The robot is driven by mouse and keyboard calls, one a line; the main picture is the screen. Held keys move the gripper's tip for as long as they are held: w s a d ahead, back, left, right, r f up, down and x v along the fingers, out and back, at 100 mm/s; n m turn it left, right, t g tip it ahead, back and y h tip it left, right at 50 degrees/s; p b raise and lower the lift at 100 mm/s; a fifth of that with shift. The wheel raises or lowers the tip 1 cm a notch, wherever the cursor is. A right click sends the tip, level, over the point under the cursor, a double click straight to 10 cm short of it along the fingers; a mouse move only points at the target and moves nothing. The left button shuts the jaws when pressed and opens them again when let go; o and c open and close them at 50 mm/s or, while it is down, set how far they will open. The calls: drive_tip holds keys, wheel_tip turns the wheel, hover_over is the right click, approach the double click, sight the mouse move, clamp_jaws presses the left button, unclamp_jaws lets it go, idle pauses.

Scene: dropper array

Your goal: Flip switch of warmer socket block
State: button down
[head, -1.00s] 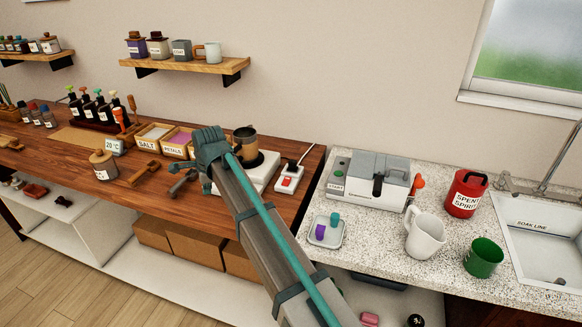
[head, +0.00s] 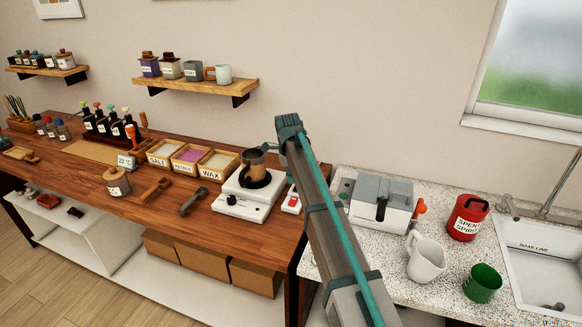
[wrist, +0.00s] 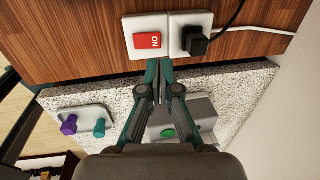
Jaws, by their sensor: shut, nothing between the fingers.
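The white socket block (wrist: 135,53) lies near the edge of the wooden counter, with a red switch (wrist: 147,41) on one half and a black plug (wrist: 195,42) in the other. The switch shows a white ON label, upside down in the wrist view. In the head view, the block (head: 291,209) is partly hidden by my arm. My gripper (wrist: 158,66) is shut and empty, its fingertips just below the block's edge in the wrist view, near the switch half. I cannot tell whether they touch. The warmer (head: 243,205) stands left of the block, holding a dark pot.
A grey machine with a green button (wrist: 168,134) and a tray (wrist: 83,113) with purple and teal pieces are on the speckled counter below my fingers. A white mug (head: 425,262) and red can (head: 467,219) stand farther right. A cord runs from the plug.

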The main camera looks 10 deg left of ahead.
sight(294, 197)
drive_tip(key=f+p, duration=0.1)
drive_tip(key=f, duration=0.1)
drive_tip(key=f+p, duration=0.1)
drive_tip(key=f, duration=0.2)
drive_tip(key=w+f+p, duration=0.1)
drive_tip(key=f, duration=0.2)
drive_tip(key=shift+w+d, duration=0.1)
drive_tip(key=shift+d, duration=0.05)
drive_tip(key=shift+f, duration=0.1)
drive_tip(key=shift+w+f+b, duration=0.25)
drive_tip(key=shift+f+b, duration=0.3)
drive_tip(key=shift+b, duration=0.5)
drive_tip(key=shift+w+d+f+b, duration=0.1)
drive_tip(key=shift+b, duration=0.7)
drive_tip(key=shift+s, duration=0.25)
